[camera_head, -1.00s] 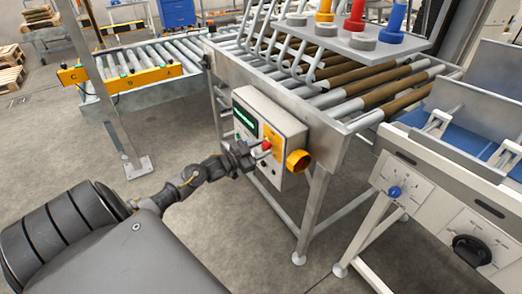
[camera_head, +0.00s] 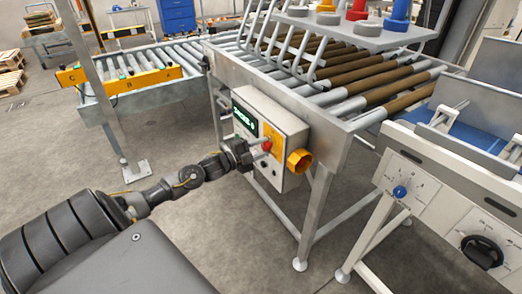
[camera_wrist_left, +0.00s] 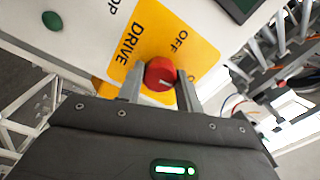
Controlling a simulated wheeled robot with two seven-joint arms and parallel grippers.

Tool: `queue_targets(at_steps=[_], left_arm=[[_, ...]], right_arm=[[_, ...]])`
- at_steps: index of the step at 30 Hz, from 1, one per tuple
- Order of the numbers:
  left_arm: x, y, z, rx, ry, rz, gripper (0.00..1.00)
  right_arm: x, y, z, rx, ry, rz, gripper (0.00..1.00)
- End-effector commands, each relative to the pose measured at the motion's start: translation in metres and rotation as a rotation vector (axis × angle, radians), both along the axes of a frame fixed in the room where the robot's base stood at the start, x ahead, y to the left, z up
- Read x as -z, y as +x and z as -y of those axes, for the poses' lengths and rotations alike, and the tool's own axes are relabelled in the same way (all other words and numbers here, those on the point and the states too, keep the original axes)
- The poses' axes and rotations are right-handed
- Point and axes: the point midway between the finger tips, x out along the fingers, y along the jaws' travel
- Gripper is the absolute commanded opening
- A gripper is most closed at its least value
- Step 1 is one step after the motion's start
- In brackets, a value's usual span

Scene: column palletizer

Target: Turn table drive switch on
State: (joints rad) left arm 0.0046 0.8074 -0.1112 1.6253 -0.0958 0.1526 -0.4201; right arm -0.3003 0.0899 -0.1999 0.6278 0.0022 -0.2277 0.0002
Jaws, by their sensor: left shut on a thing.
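The red drive switch knob (camera_wrist_left: 160,73) sits on a yellow plate (camera_wrist_left: 148,35) lettered DRIVE and OFF in the left wrist view. The lower part of the plate's lettering is hidden by my gripper. My left gripper (camera_wrist_left: 159,90) has one finger on each side of the knob and is shut on it. In the head view the knob (camera_head: 266,145) shows on the front of the white control box (camera_head: 290,128), with my left gripper (camera_head: 256,147) at it. Which way the knob points is hard to tell. My right gripper is not in view.
A lit display (camera_head: 244,120) is on the box, and a yellow-orange round part (camera_head: 299,161) juts from its right side. A roller conveyor frame (camera_head: 318,130) stands behind. A machine panel with a blue knob (camera_head: 400,192) is at right. The floor left of the box is clear.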

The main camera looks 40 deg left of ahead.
Motion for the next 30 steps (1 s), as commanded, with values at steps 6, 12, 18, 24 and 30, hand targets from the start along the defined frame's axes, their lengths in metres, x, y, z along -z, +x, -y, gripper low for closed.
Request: queue_targets(at_steps=[6, 12, 18, 24, 30], left_arm=[[0.0005, 0.0001, -0.0007, 0.0, 0.093, 0.029, 0.13], [0.0001, 0.0001, -0.0004, 0.0, 0.134, 0.04, 0.13], [0.0, 0.0001, -0.0002, 0.0, 0.146, 0.044, 0.13], [0.0001, 0.0001, -0.0002, 0.0, 0.146, 0.043, 0.13], [0.0002, 0.0, -0.0001, 0.0, 0.145, 0.043, 0.51]], right_arm=[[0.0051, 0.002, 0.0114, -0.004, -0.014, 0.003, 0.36], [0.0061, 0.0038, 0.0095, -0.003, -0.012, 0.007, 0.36], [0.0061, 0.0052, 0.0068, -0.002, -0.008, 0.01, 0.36], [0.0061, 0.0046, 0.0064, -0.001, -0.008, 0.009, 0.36], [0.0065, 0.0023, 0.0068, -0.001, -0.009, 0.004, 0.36]])
